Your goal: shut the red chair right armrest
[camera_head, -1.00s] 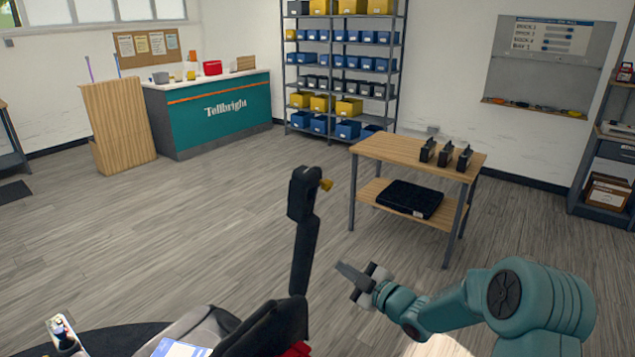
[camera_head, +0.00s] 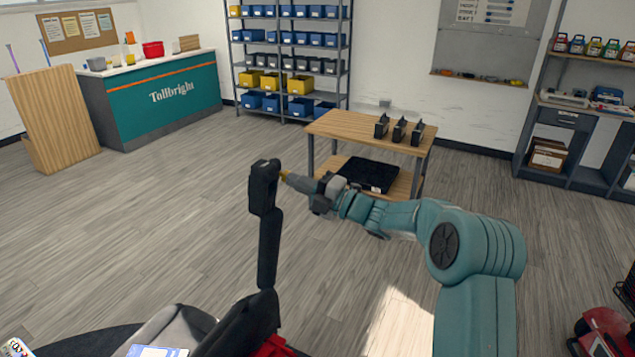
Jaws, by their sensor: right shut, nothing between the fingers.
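The red chair's right armrest (camera_head: 268,235) is a black post standing nearly upright, with a thicker block at its top. A small yellow knob sticks out from the right side of that block. Below it, the grey and black seat (camera_head: 170,330) shows at the bottom edge, with a bit of red (camera_head: 272,346). My right gripper (camera_head: 292,180) is shut and empty, its tip at the yellow knob beside the top block. The tip covers most of the knob, and I cannot tell whether they touch. My left gripper is not in view.
A wooden table (camera_head: 350,126) with black devices on top and a black case (camera_head: 370,173) on its lower shelf stands behind my right gripper. A red vehicle part (camera_head: 605,325) shows at the lower right. The floor (camera_head: 150,230) to the left is clear.

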